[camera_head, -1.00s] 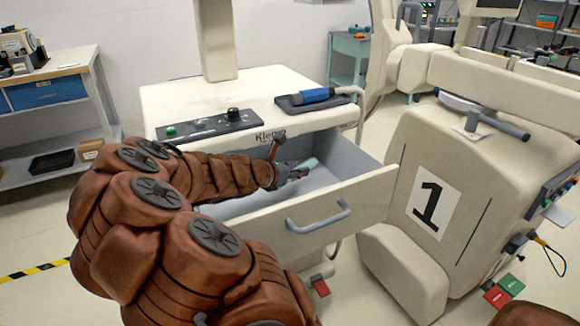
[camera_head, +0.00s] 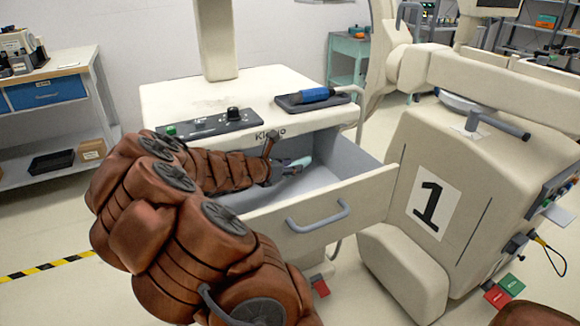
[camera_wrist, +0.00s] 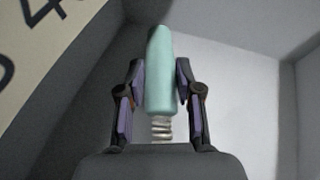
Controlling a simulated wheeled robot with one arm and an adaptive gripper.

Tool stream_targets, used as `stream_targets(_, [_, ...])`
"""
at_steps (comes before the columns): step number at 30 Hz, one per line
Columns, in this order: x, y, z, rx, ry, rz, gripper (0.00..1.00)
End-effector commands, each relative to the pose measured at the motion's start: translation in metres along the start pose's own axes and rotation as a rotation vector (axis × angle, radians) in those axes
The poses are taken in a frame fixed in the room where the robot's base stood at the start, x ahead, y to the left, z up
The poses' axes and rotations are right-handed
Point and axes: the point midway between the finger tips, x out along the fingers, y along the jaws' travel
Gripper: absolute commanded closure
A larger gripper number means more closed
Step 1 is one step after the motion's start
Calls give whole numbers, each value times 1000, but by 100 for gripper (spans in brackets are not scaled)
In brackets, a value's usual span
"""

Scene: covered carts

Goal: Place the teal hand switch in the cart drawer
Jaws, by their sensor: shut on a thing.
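The teal hand switch (camera_wrist: 159,72) is held between the two fingers of my gripper (camera_wrist: 158,88) in the wrist view, with its coiled cord end toward the palm. In the head view the switch (camera_head: 300,162) shows as a small pale teal piece at the tip of my gripper (camera_head: 288,170). The gripper is inside the opening of the pulled-out cart drawer (camera_head: 365,200), over its grey floor. Whether the switch touches the drawer floor I cannot tell. My arm hides the drawer's left part.
The cart top (camera_head: 190,98) carries a control panel (camera_head: 207,124) and a dark tray with a blue-handled tool (camera_head: 314,95). A cream machine marked 1 (camera_head: 432,208) stands close to the drawer's right side. A shelf bench (camera_head: 50,90) stands at the left.

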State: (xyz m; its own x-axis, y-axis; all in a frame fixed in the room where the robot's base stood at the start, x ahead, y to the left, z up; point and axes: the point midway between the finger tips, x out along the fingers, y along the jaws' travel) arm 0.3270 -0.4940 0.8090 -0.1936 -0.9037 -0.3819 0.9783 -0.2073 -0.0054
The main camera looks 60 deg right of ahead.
Motion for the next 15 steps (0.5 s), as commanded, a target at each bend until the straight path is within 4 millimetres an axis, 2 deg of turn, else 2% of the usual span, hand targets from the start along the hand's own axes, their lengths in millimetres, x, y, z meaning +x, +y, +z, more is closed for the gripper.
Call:
stream_targets(14, [4, 0, -9, 1, 1, 0, 100])
stream_targets(15, [4, 0, -9, 1, 1, 0, 61])
